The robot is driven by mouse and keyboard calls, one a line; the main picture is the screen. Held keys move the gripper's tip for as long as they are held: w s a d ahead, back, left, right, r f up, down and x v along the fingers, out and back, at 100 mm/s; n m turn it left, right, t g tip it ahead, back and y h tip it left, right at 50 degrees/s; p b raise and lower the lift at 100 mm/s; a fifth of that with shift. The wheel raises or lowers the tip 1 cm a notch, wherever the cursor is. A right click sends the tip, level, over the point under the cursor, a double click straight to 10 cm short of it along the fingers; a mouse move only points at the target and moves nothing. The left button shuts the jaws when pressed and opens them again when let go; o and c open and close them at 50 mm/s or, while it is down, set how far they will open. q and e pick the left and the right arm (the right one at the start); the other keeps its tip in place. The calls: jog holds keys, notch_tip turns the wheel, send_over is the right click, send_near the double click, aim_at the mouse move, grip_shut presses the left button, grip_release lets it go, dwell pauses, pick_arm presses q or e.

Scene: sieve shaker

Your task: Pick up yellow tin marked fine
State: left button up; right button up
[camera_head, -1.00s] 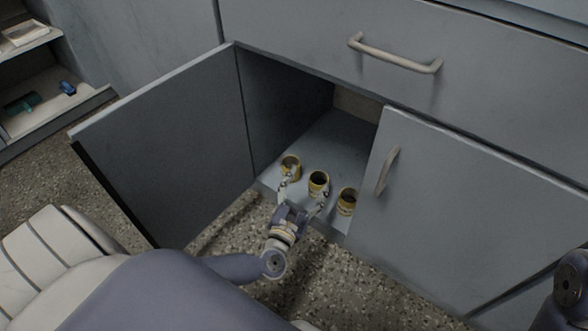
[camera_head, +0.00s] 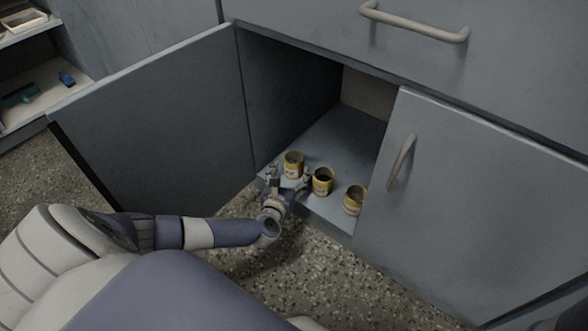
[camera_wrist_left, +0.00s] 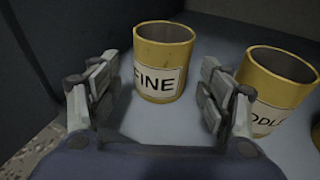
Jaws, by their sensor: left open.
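Three yellow tins stand upright in a row on the cupboard floor. The tin marked FINE (camera_wrist_left: 163,58) is ahead of my left gripper (camera_wrist_left: 157,92) in the left wrist view, between the lines of its two open fingers. This is the leftmost tin (camera_head: 293,164) in the head view. My left gripper (camera_head: 288,174) is open and empty, just in front of it; I cannot tell whether a finger touches it. A second tin (camera_wrist_left: 275,88), its label partly hidden and reading about "DDL", stands close beside the right finger; it is the middle tin (camera_head: 322,182) in the head view. My right gripper is not in view.
The third tin (camera_head: 354,200) stands to the right, near the closed right door (camera_head: 470,200) with its handle (camera_head: 401,162). The open left door (camera_head: 150,130) stands out at the left. The cupboard floor (camera_head: 345,145) behind the tins is clear.

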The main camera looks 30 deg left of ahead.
aim_at(291, 172)
pick_arm(q)
jog(key=b+x, duration=0.2)
jog(key=x, duration=0.1)
jog(key=shift+w+f, duration=0.15)
jog(key=shift+f, duration=0.1)
jog(key=shift+w+a+b, duration=0.1)
jog(key=shift+w+b, duration=0.25)
jog(key=shift+r, duration=0.1)
jog(key=c, duration=1.2)
